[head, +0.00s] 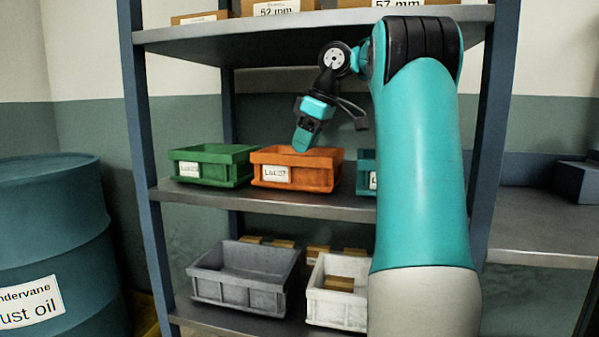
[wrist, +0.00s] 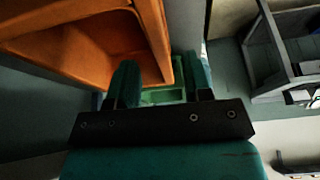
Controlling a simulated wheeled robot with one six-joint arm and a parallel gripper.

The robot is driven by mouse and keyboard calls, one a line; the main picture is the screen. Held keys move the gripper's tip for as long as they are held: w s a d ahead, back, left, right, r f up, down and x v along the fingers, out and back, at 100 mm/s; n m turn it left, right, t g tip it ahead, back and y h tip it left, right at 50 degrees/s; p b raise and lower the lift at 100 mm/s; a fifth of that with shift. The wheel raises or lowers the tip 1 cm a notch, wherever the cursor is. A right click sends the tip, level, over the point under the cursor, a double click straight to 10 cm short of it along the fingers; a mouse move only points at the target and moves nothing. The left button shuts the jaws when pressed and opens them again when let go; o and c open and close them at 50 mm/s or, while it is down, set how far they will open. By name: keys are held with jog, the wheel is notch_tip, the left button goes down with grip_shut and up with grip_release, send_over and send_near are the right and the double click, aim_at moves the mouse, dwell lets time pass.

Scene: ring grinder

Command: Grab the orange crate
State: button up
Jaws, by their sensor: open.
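The orange crate (head: 318,178) stands on the middle shelf and carries a white label on its front. My gripper (head: 303,142) points down over the crate, with its tip at the rim in the head view. In the wrist view the orange crate (wrist: 70,45) fills the upper left, and its inside shows. My gripper's two fingers (wrist: 162,80) are apart. One wall of the crate appears in the gap between them; I cannot tell how deep the fingers reach around it. Nothing is clamped.
A green crate (head: 212,176) stands close on the left, and a teal crate (head: 367,160) on the right is mostly hidden by my arm. The upper shelf (head: 270,28) overhangs. Grey (head: 240,293) and white (head: 330,308) bins sit below. A blue drum (head: 50,220) stands left.

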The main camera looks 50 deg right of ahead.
aim_at(291, 155)
jog(key=shift+w+a, duration=0.2)
jog(key=shift+w, duration=0.35)
jog(key=shift+w+a, duration=0.2)
jog(key=shift+w, duration=0.3)
jog(key=b+x, duration=0.3)
grip_shut()
